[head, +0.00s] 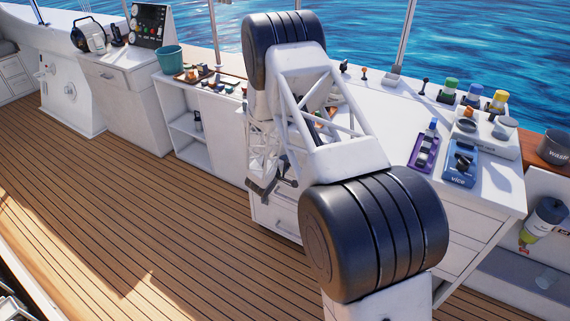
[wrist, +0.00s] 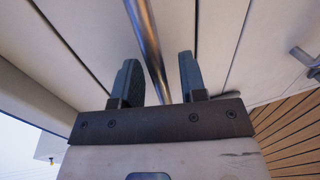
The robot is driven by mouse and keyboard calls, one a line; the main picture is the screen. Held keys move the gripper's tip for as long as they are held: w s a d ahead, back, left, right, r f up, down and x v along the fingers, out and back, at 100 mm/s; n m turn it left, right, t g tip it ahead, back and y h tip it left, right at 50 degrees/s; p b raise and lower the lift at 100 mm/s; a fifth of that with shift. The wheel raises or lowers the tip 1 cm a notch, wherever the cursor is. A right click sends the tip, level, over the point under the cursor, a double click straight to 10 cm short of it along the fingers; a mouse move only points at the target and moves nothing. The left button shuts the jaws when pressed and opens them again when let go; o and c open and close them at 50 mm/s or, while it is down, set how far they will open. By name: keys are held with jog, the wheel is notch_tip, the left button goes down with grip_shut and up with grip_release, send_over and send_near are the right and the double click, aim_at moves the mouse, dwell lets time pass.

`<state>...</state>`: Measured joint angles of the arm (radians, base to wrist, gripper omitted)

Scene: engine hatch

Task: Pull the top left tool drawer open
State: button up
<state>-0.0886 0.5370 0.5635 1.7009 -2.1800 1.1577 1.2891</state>
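The white drawer cabinet (head: 482,222) stands under the workbench at the right in the head view. Its left drawer column is largely behind my arm, so the top left drawer's front is mostly hidden there. My gripper (head: 270,186) is at that left column, low in front of the drawer fronts. In the wrist view my gripper (wrist: 160,80) is open, with two dark fingers apart. A round metal bar handle (wrist: 146,38) runs between them, with visible gaps on both sides. The pale drawer front (wrist: 180,35) lies behind the handle and looks flush with its neighbours.
Another metal handle (wrist: 302,58) shows at the right of the wrist view. Open wooden deck (head: 130,200) lies left of the cabinet.

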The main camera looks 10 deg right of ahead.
jog(key=shift+c, duration=0.5)
grip_shut()
jog(key=f+v, duration=0.2)
jog(key=v, duration=1)
jog(key=a+f+v, duration=0.1)
jog(key=f+v, duration=0.2)
jog(key=v, duration=1)
jog(key=shift+s, duration=0.35)
jog(key=shift+d+f, duration=0.1)
jog(key=shift+f, duration=0.05)
jog(key=shift+o, duration=0.5)
grip_release()
jog(key=shift+s, duration=0.1)
